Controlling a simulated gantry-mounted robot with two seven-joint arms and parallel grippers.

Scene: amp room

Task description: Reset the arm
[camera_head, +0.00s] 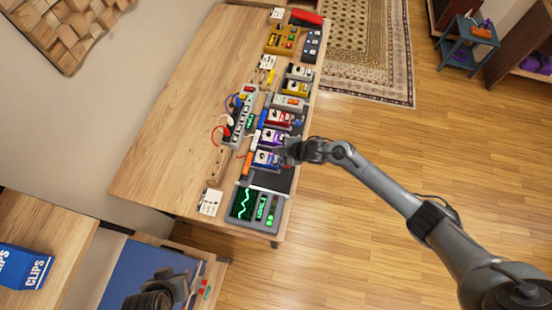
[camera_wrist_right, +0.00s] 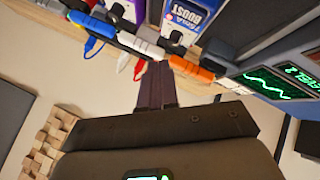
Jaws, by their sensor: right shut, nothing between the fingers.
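My right arm reaches in from the right in the head view. Its gripper (camera_head: 288,153) is over the right edge of the row of pedals, close beside the blue pedal (camera_head: 267,159). In the right wrist view the dark fingers of this gripper (camera_wrist_right: 157,84) are together with nothing between them. They point towards the orange and white cable plugs and a blue BOOST pedal (camera_wrist_right: 187,18). I cannot tell whether they touch anything. A dark part of my left arm, with its gripper (camera_head: 180,287), shows at the bottom edge; its finger opening is unclear.
The wooden bench (camera_head: 170,120) holds several pedals, a power strip (camera_head: 239,118) with coloured cables and a green-screen unit (camera_head: 256,206). Its left half is clear. A blue CLIPS box (camera_head: 22,268) is at lower left. Open floor (camera_head: 340,220) lies right of the bench.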

